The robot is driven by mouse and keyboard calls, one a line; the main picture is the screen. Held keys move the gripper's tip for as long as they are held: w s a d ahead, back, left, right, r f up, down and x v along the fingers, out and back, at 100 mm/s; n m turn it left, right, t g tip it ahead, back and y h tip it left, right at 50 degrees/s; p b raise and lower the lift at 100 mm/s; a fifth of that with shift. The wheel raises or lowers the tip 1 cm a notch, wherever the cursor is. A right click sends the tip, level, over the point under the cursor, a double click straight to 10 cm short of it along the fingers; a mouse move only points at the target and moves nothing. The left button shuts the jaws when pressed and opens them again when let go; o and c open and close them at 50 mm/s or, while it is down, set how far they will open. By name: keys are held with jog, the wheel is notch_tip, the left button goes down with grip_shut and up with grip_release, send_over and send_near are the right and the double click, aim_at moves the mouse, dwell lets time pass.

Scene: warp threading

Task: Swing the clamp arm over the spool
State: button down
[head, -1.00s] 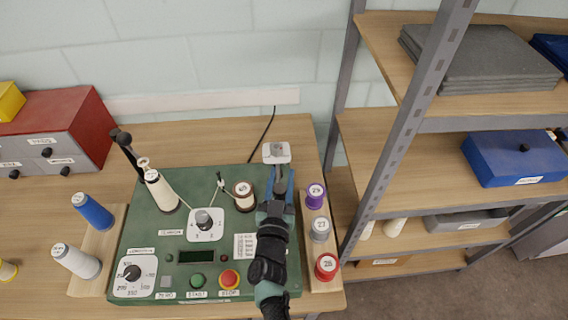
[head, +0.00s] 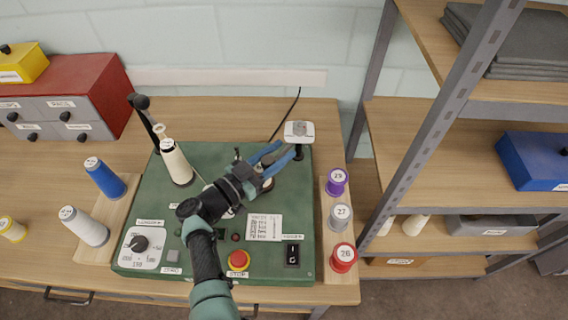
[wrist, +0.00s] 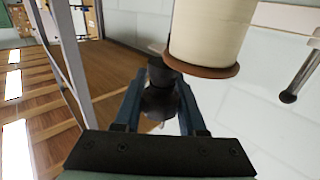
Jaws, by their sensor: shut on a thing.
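My gripper (head: 284,153) is over the back right of the green panel, its blue fingers pointing right and back. In the wrist view the fingers are shut on a dark rounded knob (wrist: 160,92), apparently the clamp arm's handle. How the knob joins the rest of the arm is hidden. A cream spool with a brown flange (wrist: 210,35) stands close beside the knob in the wrist view. In the head view the brown-flanged spool is mostly covered by my gripper. A white plate with a grey block (head: 299,131) is just beyond the fingertips.
The green panel (head: 215,262) carries dials, switches and a red button (head: 238,260). A cream cone (head: 176,163) and a black lever (head: 146,118) stand at its left. Purple, grey and red spools line the right. A shelf rack (head: 430,140) rises further right.

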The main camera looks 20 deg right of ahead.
jog(key=shift+w+a+m+g+h+b, duration=0.2)
jog(key=shift+w+m+g+h+b, duration=0.15)
jog(key=shift+g+b, duration=0.4)
jog(key=shift+r, duration=0.1)
jog(key=shift+c, duration=2.4)
grip_release()
jog(key=shift+s, duration=0.1)
jog(key=shift+a, duration=0.15)
jog(key=b+v, duration=0.1)
jog(key=v, duration=1.1)
jog(key=shift+s+a, duration=0.2)
jog(key=shift+a, duration=0.15)
